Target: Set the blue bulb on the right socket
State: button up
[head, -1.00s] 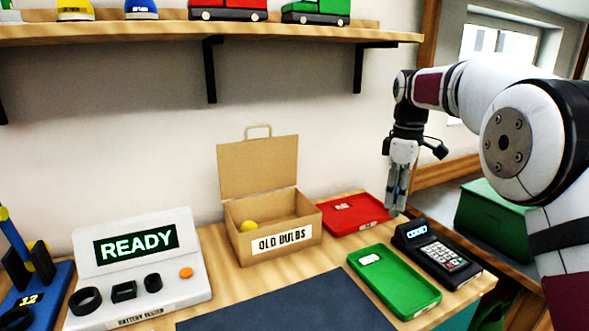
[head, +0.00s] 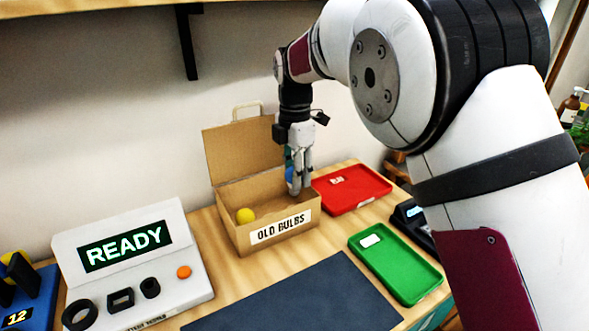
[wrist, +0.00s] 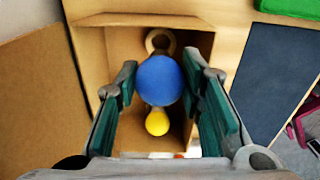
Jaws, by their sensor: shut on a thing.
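My gripper (head: 299,186) is above the right part of the open cardboard box (head: 277,236) labelled OLD BULBS, pointing down. A rounded blue bulb (wrist: 160,80) sits between its two fingers in the wrist view, and a bit of blue (head: 289,174) shows beside the fingers in the head view. The gripper is shut on this bulb. A yellow bulb (head: 245,215) lies in the box; it also shows in the wrist view (wrist: 157,122). A pale ring (wrist: 160,41) shows beyond the blue bulb in the wrist view. I cannot identify a right socket.
A white battery tester (head: 132,262) reading READY stands left of the box. A red tray (head: 350,190) lies right of the box, a green tray (head: 395,265) nearer. A dark mat (head: 300,300) lies bare in front. The raised box lid (head: 238,150) stands behind.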

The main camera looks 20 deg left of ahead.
aim_at(296, 194)
jog(key=shift+s+d+f+b, duration=0.1)
jog(key=shift+f+b, duration=0.4)
jog(key=shift+f, duration=2.55)
jog(key=shift+b, duration=0.35)
jog(key=shift+f, duration=0.55)
jog(key=o, duration=0.6)
jog(key=shift+o, duration=0.2)
jog(key=shift+r, duration=0.1)
jog(key=shift+r+p, duration=1)
jog(key=shift+r, duration=4.45)
